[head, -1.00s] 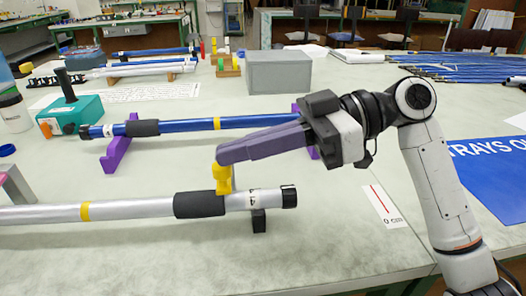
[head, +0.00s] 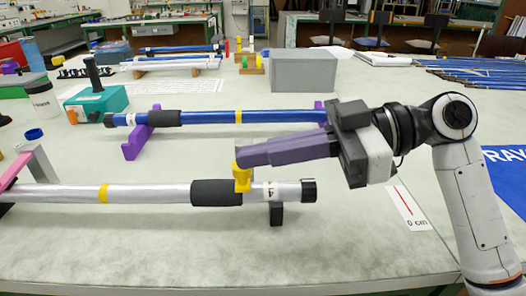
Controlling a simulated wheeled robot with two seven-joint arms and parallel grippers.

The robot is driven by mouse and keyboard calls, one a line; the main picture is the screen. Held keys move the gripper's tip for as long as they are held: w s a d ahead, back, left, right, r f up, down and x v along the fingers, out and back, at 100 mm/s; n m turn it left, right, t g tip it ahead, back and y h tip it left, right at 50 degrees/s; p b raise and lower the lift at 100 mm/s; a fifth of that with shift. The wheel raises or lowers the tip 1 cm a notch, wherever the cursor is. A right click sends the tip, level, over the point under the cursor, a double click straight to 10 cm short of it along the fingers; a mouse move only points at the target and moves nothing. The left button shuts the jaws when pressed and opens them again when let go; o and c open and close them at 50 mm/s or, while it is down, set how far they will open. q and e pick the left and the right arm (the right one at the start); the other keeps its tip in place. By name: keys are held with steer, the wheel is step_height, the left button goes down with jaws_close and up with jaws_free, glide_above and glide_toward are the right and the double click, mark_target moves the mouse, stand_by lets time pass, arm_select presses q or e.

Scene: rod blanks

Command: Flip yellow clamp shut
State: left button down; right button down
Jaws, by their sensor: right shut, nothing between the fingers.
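The yellow clamp (head: 242,179) stands on the silver rod (head: 150,192), at the right end of its black sleeve (head: 216,192). Its upper part sticks up above the rod; I cannot tell whether it is fully closed. My right gripper (head: 240,155) is shut with nothing between its fingers. It reaches in from the right, and its purple fingertips are at the clamp's top, seeming to touch it and hiding part of it. My left gripper is out of view.
A black support (head: 276,213) holds the silver rod's right end. A blue rod (head: 270,116) on purple stands (head: 139,141) lies behind. A teal box (head: 97,104) and a grey box (head: 304,70) stand farther back. The front of the table is clear.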

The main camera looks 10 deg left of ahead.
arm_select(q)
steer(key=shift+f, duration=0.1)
arm_select(e)
steer(key=shift+f, duration=0.8)
arm_select(q)
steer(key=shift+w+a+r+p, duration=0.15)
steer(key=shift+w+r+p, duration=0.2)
steer(key=shift+p, duration=0.6)
arm_select(e)
steer(key=r+v, duration=0.1)
steer(key=v, duration=0.9)
steer(key=shift+r, duration=0.35)
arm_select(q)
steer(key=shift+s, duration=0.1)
arm_select(e)
steer(key=shift+w, duration=0.1)
